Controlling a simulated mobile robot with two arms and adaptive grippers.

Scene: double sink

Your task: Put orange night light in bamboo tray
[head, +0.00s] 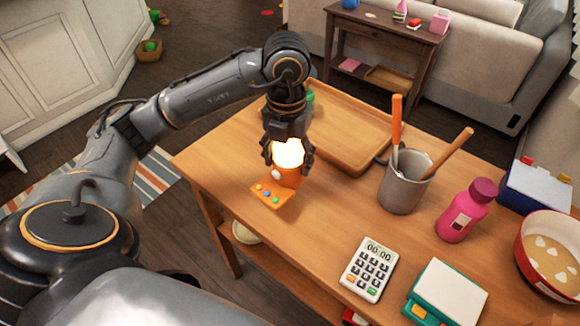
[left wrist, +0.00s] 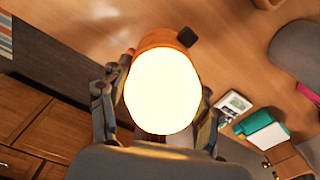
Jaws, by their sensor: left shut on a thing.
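The orange night light (head: 287,177) has a glowing white-yellow dome and an orange base. My left gripper (head: 287,152) is over it from above, with its fingers shut on its sides. In the left wrist view the night light (left wrist: 162,92) fills the middle, between the two fingers (left wrist: 158,118). I cannot tell whether its base touches the table. The bamboo tray (head: 345,157) lies on the table behind and to the right of the gripper; part of its left side is hidden by my arm. The right gripper is not in view.
An orange card with coloured dots (head: 270,194) lies just in front of the night light. A grey utensil pot (head: 405,183) stands right of the tray with tall handles rising. A calculator (head: 369,268), pink bottle (head: 466,209) and bowl (head: 553,255) stand farther right. A green object (head: 310,97) is near the tray's left end.

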